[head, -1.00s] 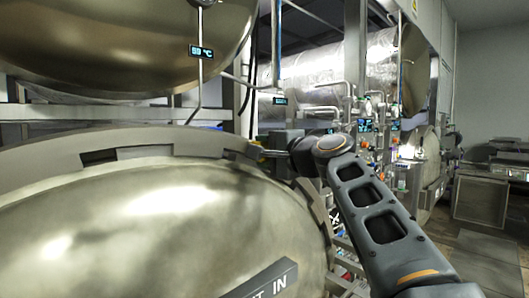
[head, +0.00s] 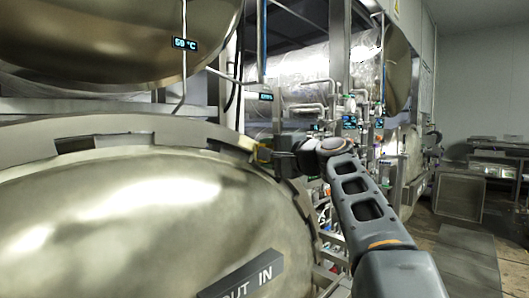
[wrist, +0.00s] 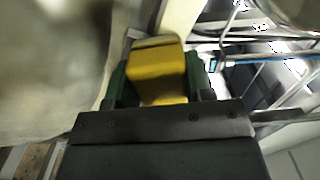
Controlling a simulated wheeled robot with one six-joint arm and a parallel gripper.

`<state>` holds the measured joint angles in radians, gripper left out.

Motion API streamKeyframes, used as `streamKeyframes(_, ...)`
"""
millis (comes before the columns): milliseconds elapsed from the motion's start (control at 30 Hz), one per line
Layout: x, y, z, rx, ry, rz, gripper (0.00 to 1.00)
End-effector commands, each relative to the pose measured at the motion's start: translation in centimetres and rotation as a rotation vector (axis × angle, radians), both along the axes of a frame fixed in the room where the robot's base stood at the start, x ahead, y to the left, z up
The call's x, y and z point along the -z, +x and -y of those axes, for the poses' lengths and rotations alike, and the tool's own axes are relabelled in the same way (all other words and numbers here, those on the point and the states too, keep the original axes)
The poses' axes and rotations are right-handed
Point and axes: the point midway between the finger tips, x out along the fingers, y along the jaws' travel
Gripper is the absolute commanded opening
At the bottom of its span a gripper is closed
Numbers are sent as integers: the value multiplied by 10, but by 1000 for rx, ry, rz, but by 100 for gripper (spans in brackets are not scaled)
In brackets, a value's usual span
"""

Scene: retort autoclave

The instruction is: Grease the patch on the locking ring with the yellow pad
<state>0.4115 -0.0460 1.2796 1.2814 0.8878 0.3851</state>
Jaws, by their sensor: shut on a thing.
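The locking ring (head: 150,128) is the pale metal rim around the big domed door (head: 150,215) in the head view. My gripper (head: 268,153) is at the ring's upper right edge, shut on the yellow pad (head: 262,153). In the wrist view the yellow pad (wrist: 158,75) sits between the two dark green fingers of my gripper (wrist: 157,82). Its far end is close to a pale strip that seems to be the ring (wrist: 182,18). I cannot tell whether they touch. I cannot make out the patch to grease.
A second large metal dome (head: 110,40) hangs above the door. A dark sign (head: 243,278) ending in "UT IN" is on the door's front. Pipes and machinery stand behind my arm.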

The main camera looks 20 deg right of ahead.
Motion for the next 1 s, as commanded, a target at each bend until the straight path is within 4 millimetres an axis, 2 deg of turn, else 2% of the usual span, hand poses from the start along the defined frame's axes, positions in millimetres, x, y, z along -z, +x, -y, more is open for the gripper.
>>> streamKeyframes(267, 5, 4, 8, 1, 0, 0, 30)
streamKeyframes(633, 18, 17, 32, 2, 0, 0, 30)
streamKeyframes(1000, 19, 17, 34, 0, 0, 0, 30)
